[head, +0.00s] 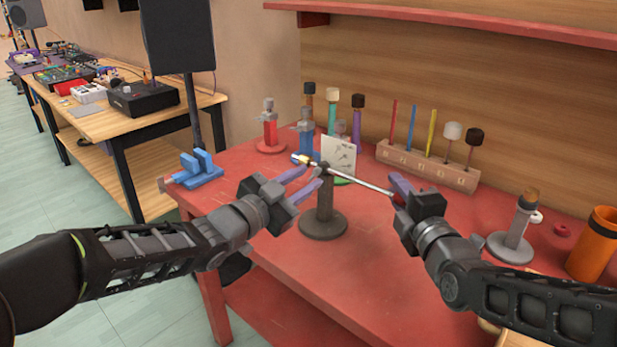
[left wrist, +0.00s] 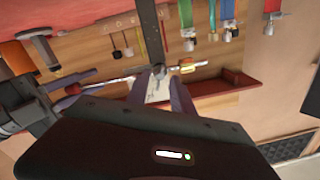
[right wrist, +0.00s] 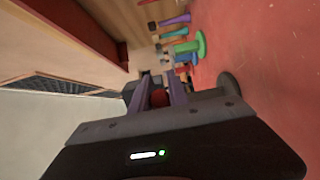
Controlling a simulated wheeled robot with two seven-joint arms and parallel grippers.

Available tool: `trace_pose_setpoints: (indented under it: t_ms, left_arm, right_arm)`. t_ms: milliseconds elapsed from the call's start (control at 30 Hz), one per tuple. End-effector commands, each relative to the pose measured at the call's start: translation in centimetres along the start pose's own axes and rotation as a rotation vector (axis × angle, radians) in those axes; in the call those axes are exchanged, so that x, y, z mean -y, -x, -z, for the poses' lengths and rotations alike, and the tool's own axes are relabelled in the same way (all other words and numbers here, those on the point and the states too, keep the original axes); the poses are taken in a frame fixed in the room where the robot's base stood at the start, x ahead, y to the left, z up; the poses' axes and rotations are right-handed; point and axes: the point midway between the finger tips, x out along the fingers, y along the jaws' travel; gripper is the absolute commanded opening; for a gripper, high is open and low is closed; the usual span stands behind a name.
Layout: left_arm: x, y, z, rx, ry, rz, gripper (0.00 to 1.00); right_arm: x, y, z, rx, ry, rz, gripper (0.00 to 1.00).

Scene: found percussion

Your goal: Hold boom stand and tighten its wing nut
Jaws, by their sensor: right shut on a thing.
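The boom stand has a dark round base (head: 323,225), a short upright post and a silver boom rod (head: 358,182) sloping down to the right, with a brass-coloured piece at its left end. Its clamp (left wrist: 158,71) shows in the left wrist view; I cannot make out the wing nut clearly. My left gripper (head: 304,180) is open beside the post's top, its purple fingers apart on either side of the clamp in the left wrist view. My right gripper (head: 398,188) is shut on the boom rod's right end. A red piece (right wrist: 160,97) shows between its fingers.
A white card (head: 338,157) stands right behind the clamp. Several coloured stands, including a red one (head: 270,132), fill the back. A wooden rack (head: 428,167) holds sticks and mallets. A grey stand (head: 512,245) and an orange cup (head: 593,245) are right. The red table's front is clear.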

Motion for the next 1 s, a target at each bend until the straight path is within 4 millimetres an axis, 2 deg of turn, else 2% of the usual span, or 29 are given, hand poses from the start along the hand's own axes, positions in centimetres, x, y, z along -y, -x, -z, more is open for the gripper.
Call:
trace_pose_setpoints:
  t_ms: [167, 467, 800, 1000]
  left_arm:
    - [-0.06, -1.50, 0.00, -0.001, 0.000, -0.001, 0.28]
    - [0.00, -1.62, 0.03, -0.001, 0.000, 0.000, 0.28]
    - [0.00, -1.60, 0.02, -0.001, 0.000, 0.000, 0.00]
    - [0.00, -1.59, 0.02, -0.001, 0.000, 0.000, 0.00]
  right_arm:
    - [0.03, 0.00, -0.02, 0.000, 0.000, 0.001, 0.00]
    - [0.03, 0.00, -0.02, 0.000, 0.000, 0.001, 0.00]
    - [0.03, 0.00, -0.01, 0.000, 0.000, 0.001, 0.00]
    - [0.03, 0.00, -0.02, 0.000, 0.000, 0.001, 0.00]
